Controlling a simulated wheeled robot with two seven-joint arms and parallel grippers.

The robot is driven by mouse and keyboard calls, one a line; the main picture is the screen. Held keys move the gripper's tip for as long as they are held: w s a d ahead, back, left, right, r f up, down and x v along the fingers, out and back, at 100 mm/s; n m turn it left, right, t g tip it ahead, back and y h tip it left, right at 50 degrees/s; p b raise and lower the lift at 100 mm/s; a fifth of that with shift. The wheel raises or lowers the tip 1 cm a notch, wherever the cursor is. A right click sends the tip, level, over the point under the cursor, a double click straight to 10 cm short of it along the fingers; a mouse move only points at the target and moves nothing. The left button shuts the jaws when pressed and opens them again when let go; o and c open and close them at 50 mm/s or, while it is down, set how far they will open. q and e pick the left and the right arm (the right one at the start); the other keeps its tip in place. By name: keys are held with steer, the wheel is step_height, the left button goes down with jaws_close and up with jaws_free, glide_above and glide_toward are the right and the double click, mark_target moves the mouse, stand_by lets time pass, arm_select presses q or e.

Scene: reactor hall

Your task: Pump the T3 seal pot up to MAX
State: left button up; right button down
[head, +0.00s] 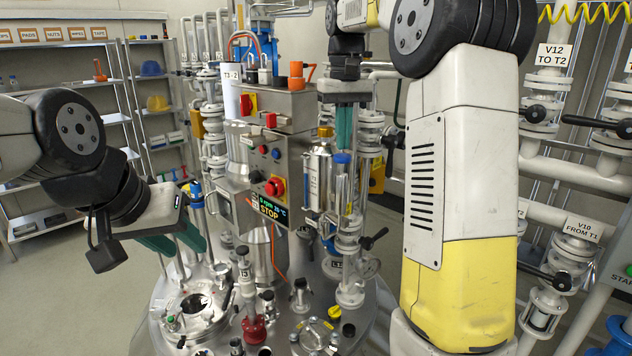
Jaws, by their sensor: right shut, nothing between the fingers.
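A steel cylinder with a gold cap and a label too small to read (317,178) stands upright on the reactor lid, right of the control box. Beside it is a clear upright tube with a blue cap (342,188). I cannot tell for sure which of these is the T3 seal pot, and no MAX mark or liquid level is legible. My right gripper (343,128) points down just above the blue cap, its green fingers together and empty; I cannot tell if they touch the cap. My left gripper (185,245) is open and empty at the left, above the lid's left edge.
The control box (275,150) with a red knob and a STOP display stands mid-lid. Valves and fittings crowd the round steel lid (205,335).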

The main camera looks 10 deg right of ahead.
mark_target(342, 155)
steer(key=shift+f, duration=0.15)
steer(key=shift+f, duration=1.75)
steer(key=shift+r, duration=1.9)
steer(key=shift+r, duration=2.5)
